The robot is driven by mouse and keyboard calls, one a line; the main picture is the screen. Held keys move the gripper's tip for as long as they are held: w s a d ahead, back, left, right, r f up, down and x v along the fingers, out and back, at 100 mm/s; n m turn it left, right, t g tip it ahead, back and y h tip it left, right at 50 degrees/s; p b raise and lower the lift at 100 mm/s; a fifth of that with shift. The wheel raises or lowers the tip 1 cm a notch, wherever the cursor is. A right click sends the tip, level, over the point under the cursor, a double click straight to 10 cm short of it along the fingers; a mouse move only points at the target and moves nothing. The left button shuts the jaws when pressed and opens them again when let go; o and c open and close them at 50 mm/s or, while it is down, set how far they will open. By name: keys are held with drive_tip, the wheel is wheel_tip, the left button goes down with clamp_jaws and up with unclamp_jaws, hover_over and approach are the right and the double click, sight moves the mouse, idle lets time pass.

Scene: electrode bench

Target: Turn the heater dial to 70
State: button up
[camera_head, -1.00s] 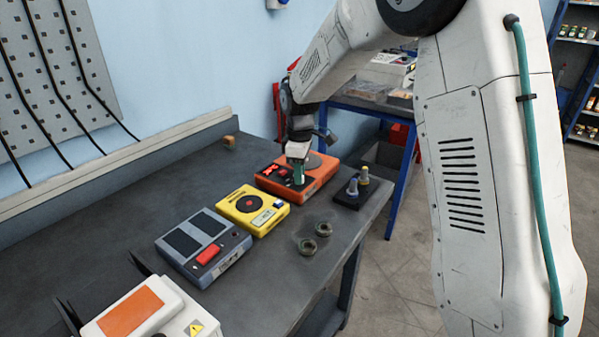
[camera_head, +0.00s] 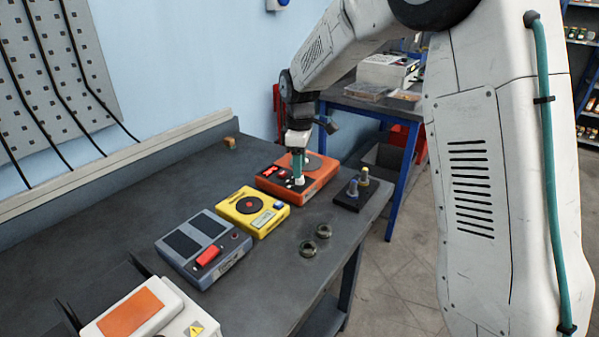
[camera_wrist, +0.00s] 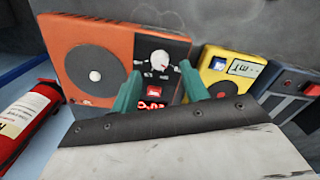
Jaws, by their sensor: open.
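The orange heater (camera_head: 318,184) stands at the far end of the bench, with a round plate on top. Its white dial (camera_head: 299,182) sits on the black panel and also shows in the wrist view (camera_wrist: 160,58). Red marks show on the panel; the dial's setting is too small to read. My gripper (camera_head: 298,172) points down above the dial. In the wrist view its teal fingers (camera_wrist: 160,72) are apart, one on each side of the dial in the picture, with nothing held between them. The dial looks free of the fingers.
A yellow device (camera_head: 252,211) and a grey device (camera_head: 204,247) stand in line beside the heater. A black block with two knobs (camera_head: 352,195) is to its right. Two small rings (camera_head: 308,249) lie in front. A red extinguisher (camera_wrist: 22,120) shows at wrist-view left.

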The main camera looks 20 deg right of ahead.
drive_tip(key=shift+r, duration=2.2)
drive_tip(key=shift+m, duration=0.3)
drive_tip(key=s, duration=0.1)
drive_tip(key=s+f+m, duration=0.1)
drive_tip(key=s+m+g, duration=0.1)
drive_tip(key=shift+s+d+f, duration=0.1)
drive_tip(key=shift+s+f, duration=0.2)
drive_tip(key=shift+s, duration=0.1)
drive_tip(key=s+d+r+m, duration=0.1)
drive_tip(key=s+r+m, duration=0.1)
drive_tip(key=s, duration=0.9)
drive_tip(key=s+d+r+m+t, duration=0.1)
drive_tip(key=s+r+m, duration=0.2)
drive_tip(key=s, duration=0.9)
drive_tip(key=s+d+r+m+t, duration=0.1)
drive_tip(key=s+m, duration=0.3)
drive_tip(key=s, duration=0.8)
drive_tip(key=shift+r, duration=0.65)
drive_tip(key=shift+w, duration=0.1)
drive_tip(key=shift+c, duration=1)
drive_tip(key=shift+a, duration=0.1)
